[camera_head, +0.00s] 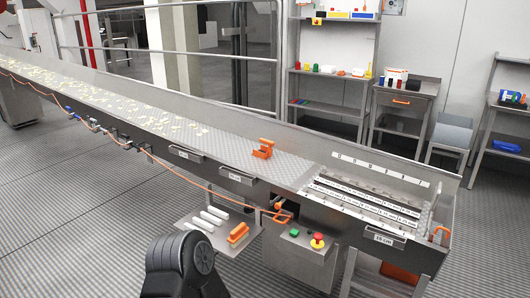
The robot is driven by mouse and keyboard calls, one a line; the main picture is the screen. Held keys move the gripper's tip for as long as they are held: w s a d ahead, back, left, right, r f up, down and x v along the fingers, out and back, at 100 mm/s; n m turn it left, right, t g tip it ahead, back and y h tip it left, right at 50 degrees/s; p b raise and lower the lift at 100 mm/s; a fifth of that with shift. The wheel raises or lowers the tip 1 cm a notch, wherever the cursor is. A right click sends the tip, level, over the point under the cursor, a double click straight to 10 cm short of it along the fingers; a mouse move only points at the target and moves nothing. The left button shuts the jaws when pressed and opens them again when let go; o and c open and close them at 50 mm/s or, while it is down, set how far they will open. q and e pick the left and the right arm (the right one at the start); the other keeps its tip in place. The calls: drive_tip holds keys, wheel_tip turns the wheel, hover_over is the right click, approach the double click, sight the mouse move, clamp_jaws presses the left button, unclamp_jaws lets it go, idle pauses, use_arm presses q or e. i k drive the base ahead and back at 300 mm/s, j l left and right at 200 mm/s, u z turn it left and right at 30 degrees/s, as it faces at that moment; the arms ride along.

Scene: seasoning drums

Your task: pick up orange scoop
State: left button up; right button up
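No gripper of mine shows in the head view; only a black jointed part of my own body is at the bottom. An orange object (263,148) with an upright, handle-like shape stands on the conveyor's metal bed near its right part. Another orange piece, long and blocky (238,232), lies on a small side shelf (222,244) below the conveyor, next to several white pieces (208,220). I cannot tell from this distance which of these is the orange scoop. Neither is touched by a gripper.
The long metal conveyor (215,150) runs from far left to front right, with pale flakes at its left part. A control box (305,243) with a red and a green button hangs on its front side. Shelves (330,105) and a cabinet (400,115) stand behind. The front-left floor is clear.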

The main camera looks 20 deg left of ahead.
sight(265, 151)
drive_tip(key=i+l+z, duration=0.55)
drive_tip(key=i+z, duration=0.8)
drive_tip(key=i+l, duration=0.15)
drive_tip(key=i, duration=0.6)
drive_tip(key=i+l, duration=0.1)
drive_tip(key=i, duration=0.6)
drive_tip(key=i+l, duration=0.15)
drive_tip(key=i, duration=0.6)
drive_tip(key=i+j+u, duration=0.3)
drive_tip(key=i+u, duration=0.15)
drive_tip(key=i, duration=0.3)
drive_tip(key=i+u, duration=0.45)
drive_tip(key=i, duration=0.35)
drive_tip(key=i+l+u, duration=0.4)
drive_tip(key=i, duration=0.35)
drive_tip(key=i+j+u, duration=0.3)
drive_tip(key=u, duration=0.15)
drive_tip(key=i+j+u, duration=0.15)
drive_tip(key=i+u, duration=0.75)
drive_tip(key=i+l+u, duration=0.1)
drive_tip(key=i+u, duration=0.35)
drive_tip(key=i+l+u, duration=0.2)
drive_tip(key=u, duration=0.2)
drive_tip(key=i+u, duration=0.45)
drive_tip(key=i+l+u, duration=0.2)
drive_tip(key=i+u, duration=0.25)
drive_tip(key=i, duration=0.15)
drive_tip(key=i+l+u, duration=0.9)
drive_tip(key=i+l, duration=0.1)
drive_tip(key=i, duration=0.15)
